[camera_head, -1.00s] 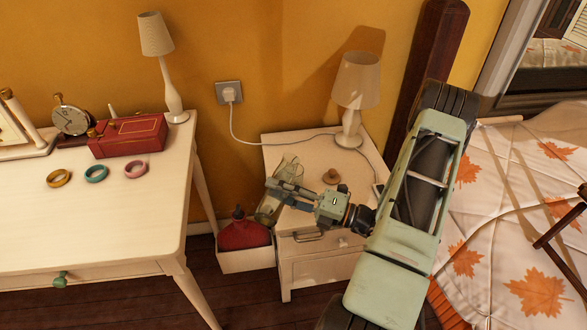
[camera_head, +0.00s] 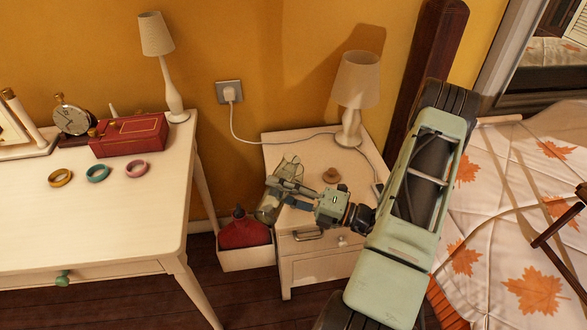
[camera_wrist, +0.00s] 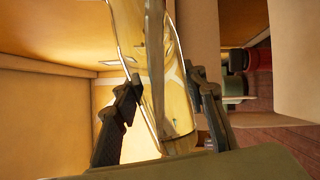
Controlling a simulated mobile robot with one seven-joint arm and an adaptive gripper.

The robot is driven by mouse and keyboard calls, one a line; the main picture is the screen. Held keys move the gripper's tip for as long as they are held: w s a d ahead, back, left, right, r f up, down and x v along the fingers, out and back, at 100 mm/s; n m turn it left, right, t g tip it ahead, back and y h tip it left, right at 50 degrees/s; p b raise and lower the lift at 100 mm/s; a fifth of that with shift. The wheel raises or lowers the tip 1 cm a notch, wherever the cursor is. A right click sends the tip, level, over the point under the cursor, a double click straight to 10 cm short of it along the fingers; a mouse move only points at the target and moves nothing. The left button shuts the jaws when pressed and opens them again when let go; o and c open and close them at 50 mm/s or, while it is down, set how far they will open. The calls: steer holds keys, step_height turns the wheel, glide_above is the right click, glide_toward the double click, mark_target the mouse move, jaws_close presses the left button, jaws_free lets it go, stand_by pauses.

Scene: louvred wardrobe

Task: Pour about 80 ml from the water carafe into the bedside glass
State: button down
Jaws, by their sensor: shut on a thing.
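The clear carafe (camera_head: 286,170) is between the fingers of my gripper (camera_head: 278,190), above the near left part of the white bedside table. Its ends show above and below the fingers, and it leans. In the wrist view the carafe (camera_wrist: 155,50) runs between the two dark fingers of my gripper (camera_wrist: 165,90), which are shut on it. I cannot tell the water level or see any stream. I cannot make out the bedside glass apart from the carafe; it may be hidden behind the gripper or the carafe.
The bedside table (camera_head: 285,150) holds a lamp (camera_head: 355,85) and a small brown stopper-like piece (camera_head: 330,175). A red bottle-shaped thing (camera_head: 243,234) sits in a white box at its left. A desk (camera_head: 120,215) stands left and a bed (camera_head: 510,210) right.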

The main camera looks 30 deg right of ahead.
steer(key=shift+r+m+p, duration=0.45)
steer(key=shift+m+p, duration=0.05)
steer(key=shift+p, duration=0.15)
stand_by(1.6)
steer(key=f+n+b, duration=0.1)
steer(key=f+b, duration=0.1)
steer(key=b, duration=0.1)
steer(key=f+n+b, duration=0.1)
steer(key=b, duration=0.1)
steer(key=shift+s+a+f+n, duration=0.15)
steer(key=shift+s+a+n, duration=0.1)
steer(key=shift+a+n, duration=0.1)
steer(key=shift+f+n+g, duration=0.2)
steer(key=shift+n+g, duration=0.1)
steer(key=shift+n, duration=0.15)
steer(key=shift+d+f+n+b, duration=0.1)
steer(key=shift+f+n+b, duration=0.25)
steer(key=shift+n+b, duration=0.25)
steer(key=shift+w+d+n+y, duration=0.15)
steer(key=shift+n+y, duration=0.15)
steer(key=shift+n, duration=0.3)
